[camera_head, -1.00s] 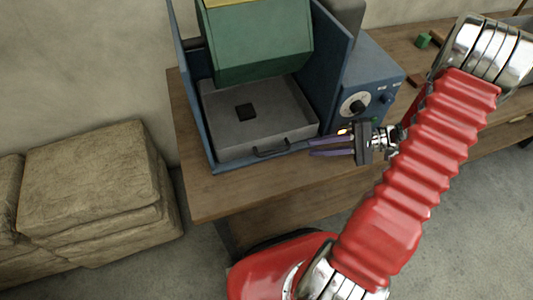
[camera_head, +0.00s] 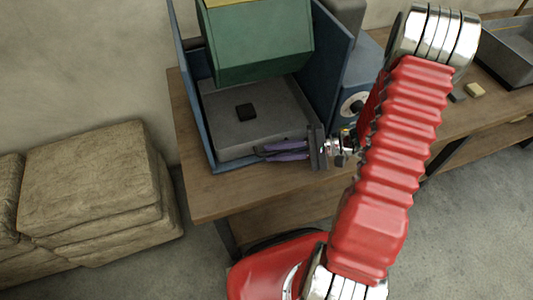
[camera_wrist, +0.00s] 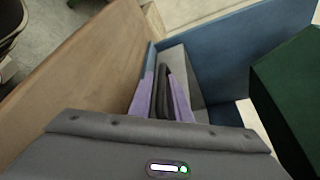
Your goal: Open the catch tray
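In the wrist view the dark handle (camera_wrist: 163,92) lies between the two fingers of my gripper (camera_wrist: 162,88). The fingers look apart, one on each side of it; whether they touch it I cannot tell. In the head view the fingers largely cover the handle.
The housing stands on a wooden bench (camera_head: 208,200), with a narrow bare strip in front of the tray. A dial box (camera_head: 352,100) is partly behind my arm. A stone-like stack (camera_head: 90,190) stands left. A grey bin (camera_head: 505,55) is at right.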

